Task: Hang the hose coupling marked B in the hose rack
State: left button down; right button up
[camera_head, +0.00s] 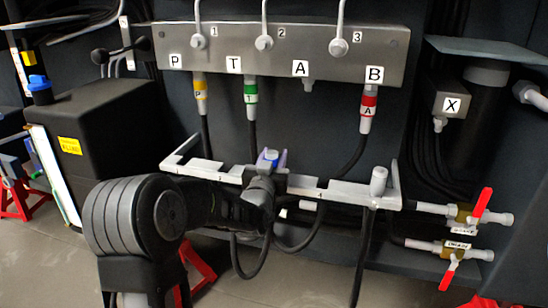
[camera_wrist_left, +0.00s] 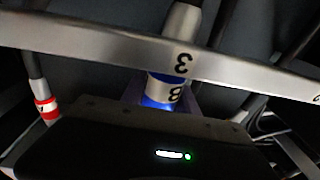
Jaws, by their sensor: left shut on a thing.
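The hose coupling marked B (camera_head: 268,157) has a blue band and stands about upright at the hose rack (camera_head: 335,188). My left gripper (camera_head: 266,180) is shut on it, and the gripper and wrist hide most of its body. In the left wrist view the coupling (camera_wrist_left: 162,92) shows its B label upside down between the jaws. The rack bar (camera_wrist_left: 90,49), with label 3, crosses in front of it, its grey end showing beyond. I cannot tell whether it is seated in the slot. My right gripper is not in view.
The manifold (camera_head: 335,50) above carries a yellow coupling (camera_head: 201,88) under P, green (camera_head: 250,90) under T and red (camera_head: 368,105) under B; port A (camera_head: 307,85) is bare. A grey coupling (camera_head: 379,180) stands at the rack's right end. Red-handled valves (camera_head: 480,207) are right.

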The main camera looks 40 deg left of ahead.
pick_arm(q)
jog(key=shift+f+b, duration=0.2)
jog(key=shift+b, duration=0.2)
dwell(0.3)
jog(key=c, duration=0.9)
grip_release()
jog(key=shift+o, duration=0.2)
jog(key=shift+f, duration=0.15)
jog(key=p+v, duration=0.1)
jog(key=v, duration=0.6)
jog(key=shift+s, duration=0.4)
jog(key=shift+d, duration=0.15)
